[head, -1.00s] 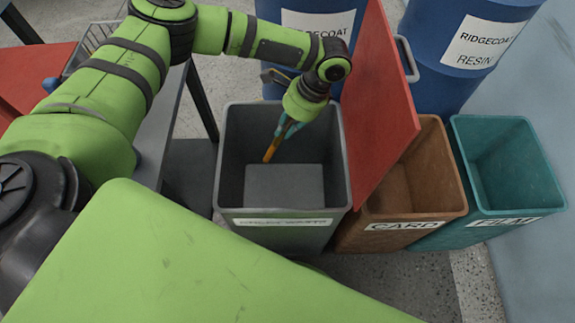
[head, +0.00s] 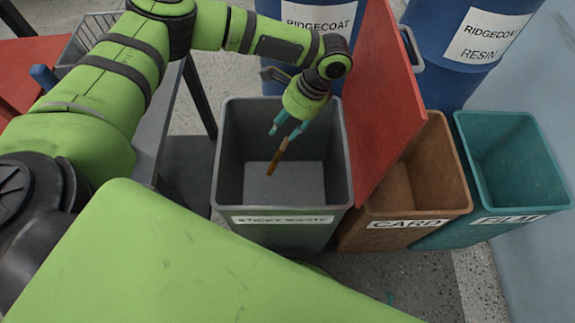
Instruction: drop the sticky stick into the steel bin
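The sticky stick (head: 277,157) is a thin brown-orange stick, tilted, inside the mouth of the grey steel bin (head: 230,160) labelled "STICKY WASTE". My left gripper (head: 286,131) points down over the bin's opening, its teal fingers spread apart. The stick's upper end shows just below the fingertips, and I see no finger closed on it. Whether its lower end touches the bin's floor cannot be told. My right gripper is not in view.
A red lid or panel (head: 382,110) stands upright at the bin's right side. Beyond it are a brown CARD bin (head: 440,160) and a teal FILM bin (head: 480,185). Blue drums (head: 440,75) stand behind. A grey table (head: 165,115) with a wire basket (head: 88,35) is at left.

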